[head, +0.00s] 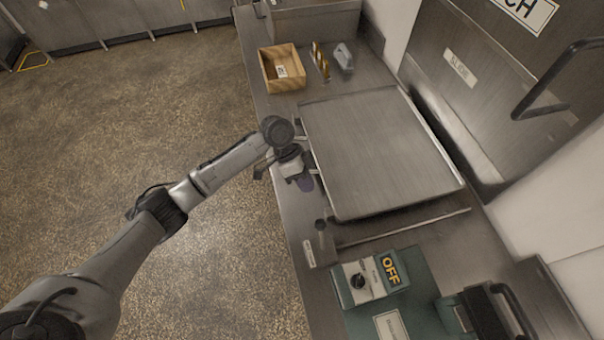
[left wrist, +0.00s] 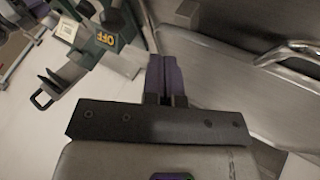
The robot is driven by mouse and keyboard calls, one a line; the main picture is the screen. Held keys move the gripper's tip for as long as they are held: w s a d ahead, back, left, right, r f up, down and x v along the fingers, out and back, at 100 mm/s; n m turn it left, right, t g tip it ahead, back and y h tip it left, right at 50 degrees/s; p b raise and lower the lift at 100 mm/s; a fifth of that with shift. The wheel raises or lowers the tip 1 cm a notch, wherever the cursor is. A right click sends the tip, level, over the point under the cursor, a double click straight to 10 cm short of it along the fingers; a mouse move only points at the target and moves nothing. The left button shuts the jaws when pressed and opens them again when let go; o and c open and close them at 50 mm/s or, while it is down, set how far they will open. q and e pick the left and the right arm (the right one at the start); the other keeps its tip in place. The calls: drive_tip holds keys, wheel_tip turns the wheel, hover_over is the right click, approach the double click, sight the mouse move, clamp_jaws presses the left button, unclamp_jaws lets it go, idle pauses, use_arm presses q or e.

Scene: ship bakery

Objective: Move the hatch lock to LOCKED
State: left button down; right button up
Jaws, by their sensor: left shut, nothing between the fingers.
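The steel hatch (head: 480,95) stands upright at the right of the head view, with a "SLIDE" label, a dark bar handle (head: 527,108) and a partly cut-off sign ending in "CH" above it. I cannot make out a lock marked LOCKED in either view. My left gripper (head: 305,183) is at the near left edge of the steel counter, beside a flat steel plate (head: 385,150) and apart from the hatch. Its purple fingers (left wrist: 166,75) are closed together and empty in the left wrist view. My right gripper is not in view.
A control box (head: 370,279) with a black knob and "OFF" sits on a green base. A dark handled device (head: 488,312) is at bottom right. A wooden box (head: 282,70) is at the back. The floor is clear.

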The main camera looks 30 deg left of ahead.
sight(322, 236)
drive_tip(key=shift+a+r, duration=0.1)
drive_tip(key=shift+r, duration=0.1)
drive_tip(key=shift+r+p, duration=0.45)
drive_tip(key=shift+p, duration=0.15)
use_arm(q)
drive_tip(key=s+d+f, duration=0.3)
drive_tip(key=s+d, duration=0.1)
drive_tip(key=d, duration=0.1)
drive_tip(key=shift+d+f, duration=0.15)
drive_tip(key=shift+f, duration=0.05)
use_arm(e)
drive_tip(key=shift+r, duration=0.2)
use_arm(q)
drive_tip(key=shift+r+p, duration=0.1)
drive_tip(key=shift+p, duration=0.25)
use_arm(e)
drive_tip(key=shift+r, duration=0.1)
